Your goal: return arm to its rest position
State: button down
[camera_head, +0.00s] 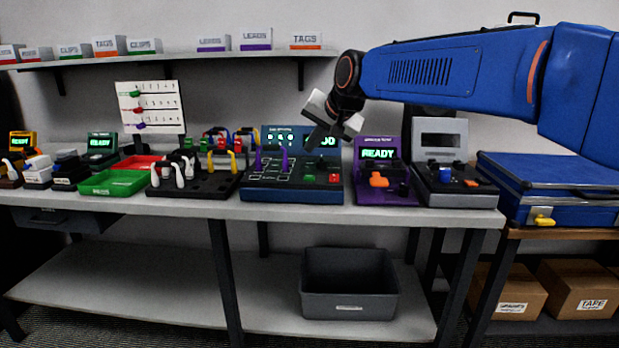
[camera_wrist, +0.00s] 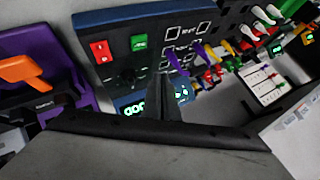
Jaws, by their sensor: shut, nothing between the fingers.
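My gripper (camera_head: 316,138) hangs from my blue arm at the middle right of the head view, tilted down and to the left. Its dark fingers are together with nothing held. It is in front of the blue tester panel (camera_head: 292,196), overlapping its green display. In the wrist view the shut fingers (camera_wrist: 164,88) point at the same blue panel (camera_wrist: 92,19), which has a red and a green button. Whether the fingertips touch the panel cannot be told; they look apart from it.
A purple READY device (camera_head: 394,143) and a grey device (camera_head: 466,201) stand right of the panel. A black cable rack (camera_head: 205,184) and green tray (camera_head: 112,182) are left. A blue case (camera_head: 540,168) sits under my arm. A shelf (camera_head: 190,57) with boxes runs behind.

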dwell(0.4)
jog(key=s+d+f+n+g+h, duration=0.1)
jog(key=s+d+f, duration=0.4)
jog(key=s+d, duration=0.4)
jog(key=s+d+f+h, duration=0.2)
jog(key=s+d+f, duration=0.4)
jog(key=s+d, duration=0.3)
jog(key=s+d+f+n+g+h, duration=0.1)
jog(key=s+d+f, duration=0.4)
jog(key=s+d, duration=0.45)
jog(key=s+d+f+h, duration=0.1)
jog(key=s+d+f, duration=0.3)
jog(key=s+f, duration=0.5)
jog(key=shift+s+d+f+g, duration=0.15)
jog(key=shift+s+f+g, duration=0.2)
jog(key=shift+s, duration=0.8)
